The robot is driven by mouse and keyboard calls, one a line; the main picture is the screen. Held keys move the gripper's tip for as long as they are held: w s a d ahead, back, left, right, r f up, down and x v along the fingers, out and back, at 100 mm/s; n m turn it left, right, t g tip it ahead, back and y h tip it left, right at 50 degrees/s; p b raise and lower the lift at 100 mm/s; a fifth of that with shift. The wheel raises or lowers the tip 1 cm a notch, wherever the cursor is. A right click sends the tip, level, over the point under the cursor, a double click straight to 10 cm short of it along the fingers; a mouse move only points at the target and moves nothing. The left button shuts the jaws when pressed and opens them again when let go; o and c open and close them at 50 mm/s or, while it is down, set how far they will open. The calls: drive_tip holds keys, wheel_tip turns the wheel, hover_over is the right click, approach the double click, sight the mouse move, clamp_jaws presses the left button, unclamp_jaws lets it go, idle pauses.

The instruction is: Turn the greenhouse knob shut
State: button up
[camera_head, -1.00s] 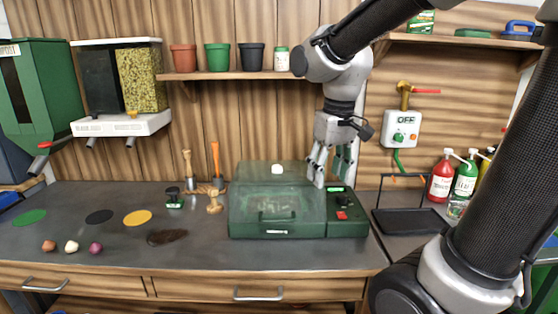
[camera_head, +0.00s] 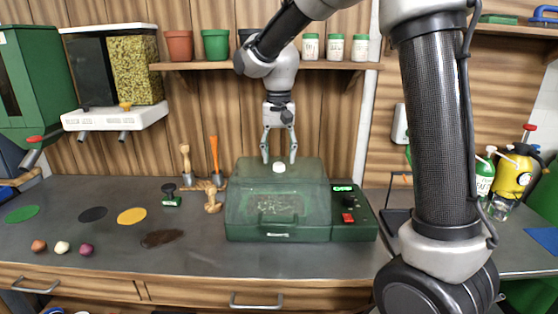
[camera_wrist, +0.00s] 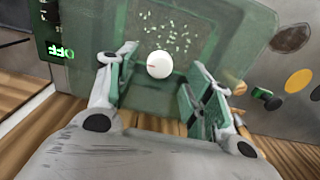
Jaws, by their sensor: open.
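The greenhouse (camera_head: 250,212) is a low box with a clear green lid, standing on the dark counter. Its round white knob (camera_head: 279,168) sits on top near the back; in the wrist view the knob (camera_wrist: 159,64) carries a small red mark. My gripper (camera_head: 279,158) points down just above the knob, open and empty. In the wrist view its two green-padded fingers stand apart on either side of the knob, without visible contact. The control panel on the greenhouse's right has a lit green display (camera_head: 342,188), a black dial and a red button (camera_head: 348,218).
A shelf (camera_head: 220,66) with pots and jars crosses the wall behind my gripper. Spray bottles (camera_head: 515,172) stand at the right.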

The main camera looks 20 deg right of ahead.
sight(279, 167)
drive_tip(key=shift+f, duration=1.25)
drive_tip(key=shift+c, duration=0.2)
drive_tip(key=c, duration=1)
